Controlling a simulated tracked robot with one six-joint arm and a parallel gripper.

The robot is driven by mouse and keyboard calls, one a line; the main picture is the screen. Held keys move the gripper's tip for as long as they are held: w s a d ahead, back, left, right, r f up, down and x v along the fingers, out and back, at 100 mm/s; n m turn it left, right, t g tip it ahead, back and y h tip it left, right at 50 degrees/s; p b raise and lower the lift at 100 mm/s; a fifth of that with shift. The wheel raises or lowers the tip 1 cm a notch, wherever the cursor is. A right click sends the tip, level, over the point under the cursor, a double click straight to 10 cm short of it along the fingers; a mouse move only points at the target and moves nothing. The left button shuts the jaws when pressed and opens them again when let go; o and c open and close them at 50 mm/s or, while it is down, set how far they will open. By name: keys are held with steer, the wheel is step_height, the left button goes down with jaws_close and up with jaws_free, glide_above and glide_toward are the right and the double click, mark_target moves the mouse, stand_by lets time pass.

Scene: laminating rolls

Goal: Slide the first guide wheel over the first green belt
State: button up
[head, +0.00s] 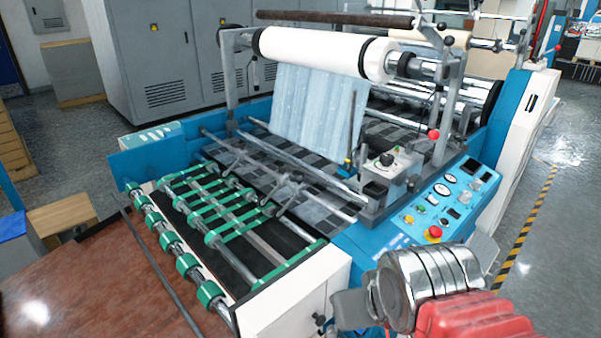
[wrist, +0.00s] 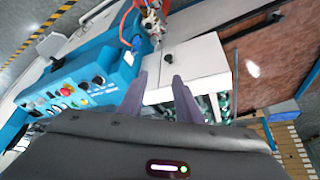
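Several green belts (head: 236,225) run around rollers at the near left of the blue laminating machine in the head view. Green parts also show at the edge of the white side panel in the wrist view (wrist: 224,108). Grey lever arms (head: 290,190) on a bar reach over the belts. Their guide wheels are too small to make out, and I cannot tell which is first. My gripper (wrist: 160,77) shows two purple-grey fingers apart with nothing between them. It points toward the white side panel (wrist: 195,65), away from the belts. Its fingers are not clear in the head view.
A control panel (head: 450,200) with knobs and a red button sits right of the belts. A white end panel (head: 300,290) stands between my arm and the belts. A brown table (head: 90,280) lies left. A large white roll (head: 320,50) spans above.

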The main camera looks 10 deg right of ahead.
steer(key=shift+o, duration=0.2)
steer(key=shift+o, duration=0.8)
steer(key=shift+w, duration=0.1)
steer(key=shift+o, duration=0.2)
steer(key=shift+w+r, duration=0.1)
steer(key=shift+w, duration=0.15)
steer(key=w+a+r+t, duration=0.1)
steer(key=w+r+t, duration=0.1)
steer(key=w, duration=0.7)
steer(key=w+a+r+t, duration=0.1)
steer(key=w+a+r, duration=0.1)
steer(key=w, duration=0.7)
steer(key=m+t, duration=0.1)
steer(key=t, duration=0.5)
glide_above(299, 181)
steer(key=s+a, duration=0.2)
steer(key=s, duration=0.7)
step_height(299, 181, down, 6)
steer(key=w+f+t+h, duration=0.1)
steer(key=w+f, duration=0.1)
steer(key=w+d+f+t+h, duration=0.1)
steer(key=w+f, duration=0.1)
steer(key=f, duration=0.1)
steer(key=w+f+m+t+h, duration=0.1)
steer(key=w+f, duration=0.2)
steer(key=shift+d+f, duration=0.2)
steer(key=shift+d, duration=0.1)
steer(key=shift+w, duration=0.1)
